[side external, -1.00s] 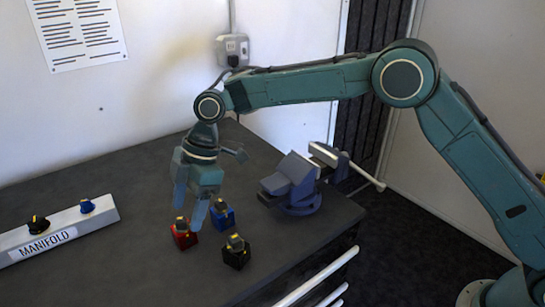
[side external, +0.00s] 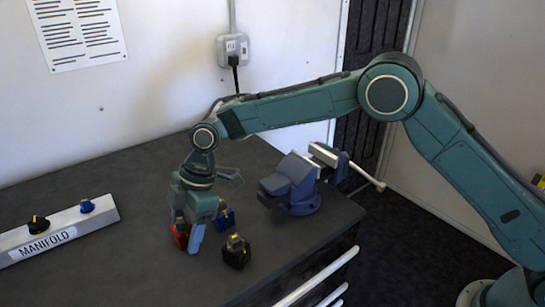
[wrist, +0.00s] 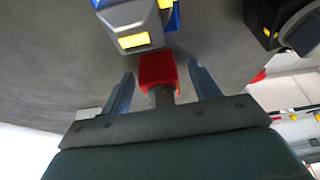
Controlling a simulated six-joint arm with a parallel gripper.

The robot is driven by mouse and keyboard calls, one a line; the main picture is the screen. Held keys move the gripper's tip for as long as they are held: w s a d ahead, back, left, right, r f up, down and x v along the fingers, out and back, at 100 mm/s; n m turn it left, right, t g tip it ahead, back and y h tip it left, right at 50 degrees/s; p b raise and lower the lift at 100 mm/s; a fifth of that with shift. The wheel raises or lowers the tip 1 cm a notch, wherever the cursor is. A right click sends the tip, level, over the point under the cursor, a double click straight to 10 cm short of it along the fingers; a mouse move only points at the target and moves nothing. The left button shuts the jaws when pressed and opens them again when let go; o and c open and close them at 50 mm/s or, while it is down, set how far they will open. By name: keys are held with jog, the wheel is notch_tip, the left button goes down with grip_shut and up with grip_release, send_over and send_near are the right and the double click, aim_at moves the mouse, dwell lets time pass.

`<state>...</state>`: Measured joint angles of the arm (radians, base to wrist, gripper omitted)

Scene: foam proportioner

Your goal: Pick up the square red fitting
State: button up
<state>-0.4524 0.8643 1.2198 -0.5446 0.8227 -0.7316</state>
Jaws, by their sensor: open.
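The square red fitting (side external: 181,238) sits on the dark bench top, partly hidden behind my gripper in the side view. In the wrist view the red fitting (wrist: 157,72) lies between my two fingers, with its grey stem toward the palm. My gripper (side external: 187,245) is open and lowered around the fitting, one finger on each side. In the wrist view my gripper's fingers (wrist: 160,82) are spread, with a gap showing on both sides of the red block. I cannot tell how far the fingertips are from the bench.
A blue fitting (side external: 226,218) stands close behind the gripper to the right. A black fitting (side external: 236,253) stands close at the front right. A white manifold (side external: 72,234) lies to the left, and a blue vise (side external: 290,185) stands at the right. Bare bench lies in front.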

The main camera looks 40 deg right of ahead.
jog(key=c, duration=1.2)
jog(key=shift+r, duration=0.1)
jog(key=shift+r, duration=4.95)
jog(key=shift+m, duration=0.3)
jog(key=s+d+r, duration=0.1)
jog(key=d+r, duration=0.1)
jog(key=d, duration=0.8)
jog(key=s+d+r, duration=0.1)
jog(key=d+r, duration=0.2)
jog(key=d, duration=0.8)
jog(key=s+d+r, duration=0.1)
jog(key=d+r, duration=0.1)
jog(key=d, duration=0.8)
jog(key=shift+s+d+r, duration=0.2)
jog(key=shift+s+d, duration=0.1)
jog(key=shift+d, duration=0.05)
